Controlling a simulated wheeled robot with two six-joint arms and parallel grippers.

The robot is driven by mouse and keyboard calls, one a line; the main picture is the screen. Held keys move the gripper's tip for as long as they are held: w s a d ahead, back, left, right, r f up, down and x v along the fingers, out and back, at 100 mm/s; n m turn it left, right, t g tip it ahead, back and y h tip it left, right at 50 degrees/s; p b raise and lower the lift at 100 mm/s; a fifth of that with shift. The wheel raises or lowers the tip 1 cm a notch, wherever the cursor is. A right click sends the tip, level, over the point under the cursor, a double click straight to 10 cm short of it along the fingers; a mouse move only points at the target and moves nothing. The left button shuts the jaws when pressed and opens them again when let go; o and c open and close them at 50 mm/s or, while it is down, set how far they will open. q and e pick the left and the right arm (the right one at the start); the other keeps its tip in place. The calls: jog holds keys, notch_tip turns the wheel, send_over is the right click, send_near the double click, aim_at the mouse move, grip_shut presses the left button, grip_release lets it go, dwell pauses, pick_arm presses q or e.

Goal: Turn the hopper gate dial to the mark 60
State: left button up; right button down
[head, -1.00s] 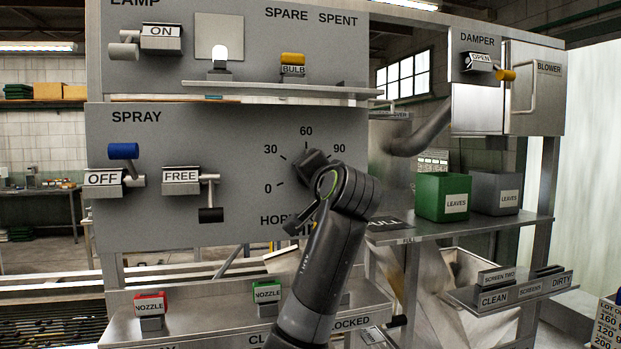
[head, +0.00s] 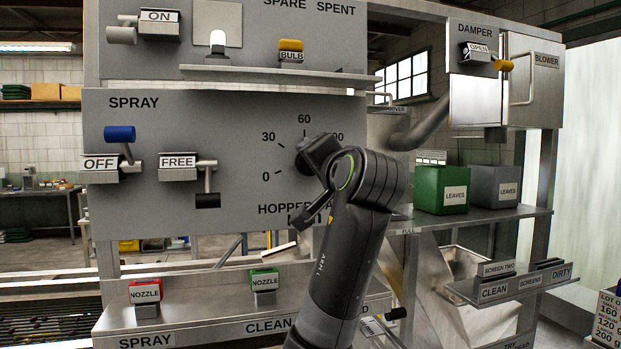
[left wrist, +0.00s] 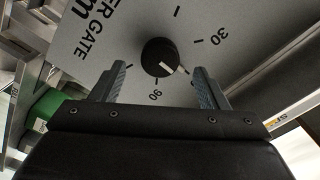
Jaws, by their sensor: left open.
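The hopper gate dial (left wrist: 158,55) is a round black knob with a white pointer line on the grey panel. In the head view the 60 label (head: 304,118) shows above the dial, which is mostly hidden by my arm. My left gripper (left wrist: 159,70) is open, its fingers to either side of the knob's lower part in the wrist view; contact cannot be told. My right gripper is not in view.
On the same panel are the spray levers marked OFF (head: 101,163) and FREE (head: 178,161). A shelf (head: 270,72) juts out above the dial. A lower ledge (head: 205,310) holds red and green nozzle blocks. Leaves bins (head: 442,177) stand on the right.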

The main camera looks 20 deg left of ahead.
pick_arm(q)
jog(key=b+v, duration=0.4)
jog(key=v, duration=0.7)
jog(key=shift+s+d, duration=0.15)
jog(key=shift+d, duration=0.05)
